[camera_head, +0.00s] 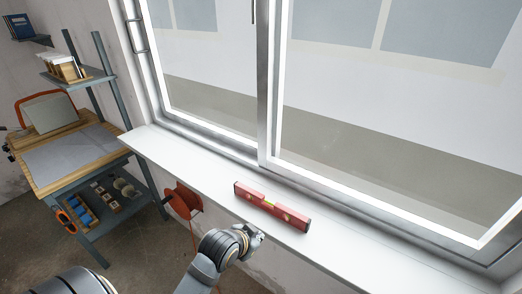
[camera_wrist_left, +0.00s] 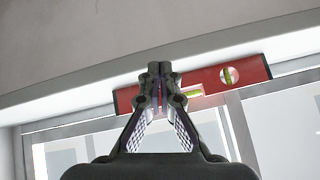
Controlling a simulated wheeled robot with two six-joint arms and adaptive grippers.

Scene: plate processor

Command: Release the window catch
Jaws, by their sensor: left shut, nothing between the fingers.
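The window (camera_head: 268,80) fills the upper right of the head view, with a bright metal frame and a central upright. A slim handle-like fitting (camera_head: 139,36) is on its left frame. A thin dark bar (camera_head: 253,11) is on the central upright, cut off by the top edge. I cannot tell which of these is the catch. My left gripper (camera_head: 254,237) is shut and empty, at the front edge of the sill and well below both fittings. In the left wrist view its fingertips (camera_wrist_left: 160,69) meet in front of the red level. My right gripper is not in view.
The red spirit level (camera_head: 272,206) lies on the white sill (camera_head: 335,238), close to my left gripper. An orange-red reel (camera_head: 183,199) hangs below the sill. A workbench (camera_head: 70,155) with shelves stands at the left. The sill's left part is clear.

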